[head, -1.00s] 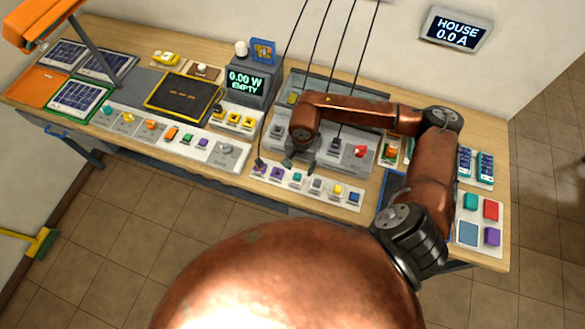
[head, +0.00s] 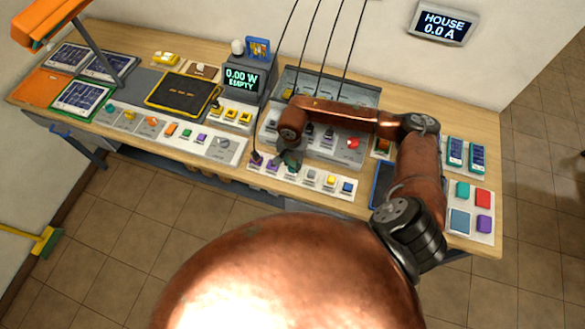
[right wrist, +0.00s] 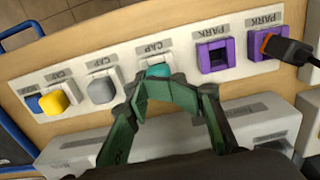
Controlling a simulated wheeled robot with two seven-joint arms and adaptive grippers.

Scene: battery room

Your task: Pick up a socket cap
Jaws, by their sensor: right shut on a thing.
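A row of socket caps sits on a white strip (right wrist: 125,75) at the bench's front edge. In the right wrist view it holds a blue cap (right wrist: 33,104), a yellow cap (right wrist: 53,99), a grey cap (right wrist: 101,88) and a teal cap (right wrist: 158,70). My right gripper (right wrist: 163,84) has green fingers shut on the teal cap, which is partly hidden behind them and appears at its place in the strip. In the head view the right gripper (head: 289,161) is low over this strip, and the teal cap is hard to make out. My left gripper is not in view.
Two purple park sockets (right wrist: 213,56) are beside the teal cap, and a black plug (right wrist: 290,48) is at the farther one. Black cables (head: 310,50) hang over the bench. A meter box (head: 243,80) stands behind on the left.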

